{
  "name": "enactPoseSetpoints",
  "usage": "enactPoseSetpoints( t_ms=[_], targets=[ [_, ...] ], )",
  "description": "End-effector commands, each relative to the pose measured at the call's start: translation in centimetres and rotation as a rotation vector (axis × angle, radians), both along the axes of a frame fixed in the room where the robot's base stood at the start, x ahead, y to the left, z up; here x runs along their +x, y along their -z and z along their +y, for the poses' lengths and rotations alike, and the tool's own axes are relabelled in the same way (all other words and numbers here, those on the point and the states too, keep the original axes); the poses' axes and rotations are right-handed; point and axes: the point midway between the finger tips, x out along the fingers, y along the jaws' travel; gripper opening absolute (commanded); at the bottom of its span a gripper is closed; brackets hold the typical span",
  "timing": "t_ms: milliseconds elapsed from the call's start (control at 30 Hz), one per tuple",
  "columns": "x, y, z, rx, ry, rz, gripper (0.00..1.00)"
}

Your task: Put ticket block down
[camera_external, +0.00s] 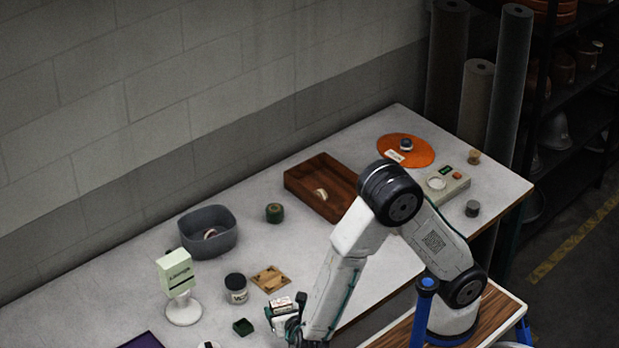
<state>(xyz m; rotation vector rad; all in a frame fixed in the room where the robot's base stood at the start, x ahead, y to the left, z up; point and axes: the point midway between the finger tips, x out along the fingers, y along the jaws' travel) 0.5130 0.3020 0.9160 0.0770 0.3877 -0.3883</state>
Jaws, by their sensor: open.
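A small pale block with dark and reddish print, which looks like the ticket block (281,304), is at the lower middle, right at the end of my arm. My gripper (284,318) is open around or beside it; I cannot tell if the fingers touch it. I cannot tell if the block rests on the table or is just above it. My gripper hides part of its lower side.

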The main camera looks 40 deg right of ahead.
Motion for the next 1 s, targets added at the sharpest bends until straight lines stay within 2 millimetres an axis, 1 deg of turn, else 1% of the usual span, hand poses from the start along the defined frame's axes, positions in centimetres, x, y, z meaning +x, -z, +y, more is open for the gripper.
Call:
enactPoseSetpoints(
  t_ms=[67, 167, 267, 300, 333, 367, 400, 467, 500, 600, 700, 800, 833, 900, 1000],
  targets=[
    [-0.3, -0.4, 0.0, 0.008, 0.011, 0.0, 0.72],
    [0.6, -1.7, -1.8, 0.053, 0.097, 0.002, 0.72],
    [2.4, -4.1, -6.0, 0.157, 0.291, 0.002, 0.72],
    [3.0, -5.3, -8.3, 0.213, 0.393, 0.0, 0.72],
    [3.4, -6.2, -10.2, 0.261, 0.477, -0.002, 0.72],
    [3.6, -7.0, -12.0, 0.309, 0.56, -0.006, 0.72],
    [3.7, -8.1, -14.4, 0.373, 0.674, -0.011, 0.72],
    [3.5, -9.5, -17.8, 0.47, 0.838, -0.022, 0.72],
    [3.1, -10.3, -20.0, 0.537, 0.946, -0.034, 0.72],
    [1.5, -12.1, -24.7, 0.707, 1.21, -0.065, 0.72],
    [-0.6, -13.7, -28.3, 0.884, 1.459, -0.107, 0.72],
    [-3.1, -15.0, -30.9, 1.072, 1.695, -0.16, 0.72],
    [-3.9, -15.4, -31.5, 1.131, 1.761, -0.177, 0.72],
    [-5.5, -16.1, -32.5, 1.265, 1.901, -0.218, 0.72],
    [-7.3, -17.1, -33.2, 1.439, 2.058, -0.271, 0.72]
  ],
)
